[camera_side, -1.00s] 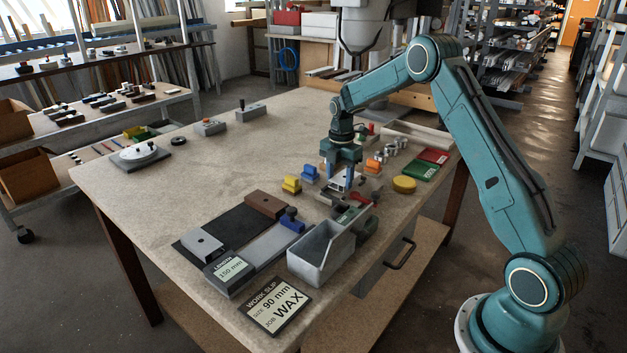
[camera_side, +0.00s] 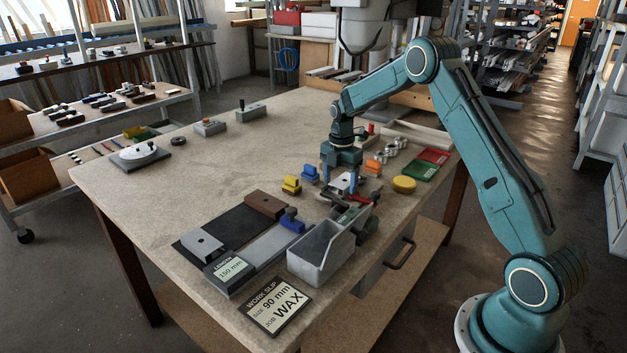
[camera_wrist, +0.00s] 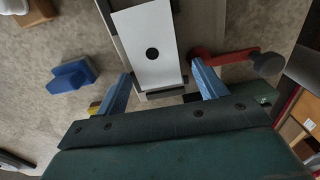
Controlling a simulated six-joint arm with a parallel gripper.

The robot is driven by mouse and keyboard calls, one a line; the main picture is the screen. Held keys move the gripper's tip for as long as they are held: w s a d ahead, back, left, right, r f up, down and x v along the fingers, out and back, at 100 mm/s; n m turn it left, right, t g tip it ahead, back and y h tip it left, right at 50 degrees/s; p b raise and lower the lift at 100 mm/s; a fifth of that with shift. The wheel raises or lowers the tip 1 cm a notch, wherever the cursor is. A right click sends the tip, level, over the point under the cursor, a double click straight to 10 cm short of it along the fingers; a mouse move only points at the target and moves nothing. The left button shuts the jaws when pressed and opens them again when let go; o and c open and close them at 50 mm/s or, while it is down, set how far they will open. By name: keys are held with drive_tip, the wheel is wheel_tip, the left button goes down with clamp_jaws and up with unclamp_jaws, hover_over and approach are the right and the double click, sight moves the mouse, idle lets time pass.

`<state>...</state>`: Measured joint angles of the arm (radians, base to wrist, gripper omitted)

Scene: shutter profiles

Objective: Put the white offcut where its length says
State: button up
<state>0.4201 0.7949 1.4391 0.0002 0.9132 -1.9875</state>
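The white offcut (camera_wrist: 152,45) is a flat white piece with a dark round spot, under my gripper in the wrist view. In the side view it shows small (camera_side: 342,182) between my fingers. My gripper (camera_wrist: 161,72) is open, with one blue finger on each side of the offcut's near end and gaps visible. In the side view my gripper (camera_side: 339,181) is low over the table's right part. A work slip (camera_side: 274,305) reads size 90 mm, job WAX. A grey length gauge (camera_side: 265,248) with a blue knob has a label reading 150 mm (camera_side: 230,270).
A grey open bin (camera_side: 320,252) stands at the front edge. A dark mat (camera_side: 225,228) holds a grey block and a brown block (camera_side: 266,206). Yellow (camera_side: 291,185) and blue (camera_side: 310,174) blocks and a red-handled tool (camera_wrist: 225,55) are close to my gripper. The table's left-middle is clear.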

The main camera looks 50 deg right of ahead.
sight(339, 184)
wheel_tip(339, 184, up, 13)
idle(0.9)
drive_tip(key=shift+a+r, duration=0.1)
drive_tip(key=shift+r, duration=0.1)
idle(0.3)
drive_tip(key=s+a+r+m+t, duration=0.3)
drive_tip(key=s+a+r+m, duration=0.6)
drive_tip(key=s+a+r, duration=0.45)
drive_tip(key=s+a+f+m+t, duration=0.1)
drive_tip(key=s+a+m, duration=0.3)
drive_tip(key=s, duration=0.5)
drive_tip(key=s+a+f+m+t, duration=0.1)
drive_tip(key=s+a+f+m, duration=0.3)
drive_tip(key=s, duration=0.5)
drive_tip(key=shift+s+a+m+t, duration=0.25)
drive_tip(key=shift+a+m+t, duration=0.05)
drive_tip(key=shift+m, duration=0.2)
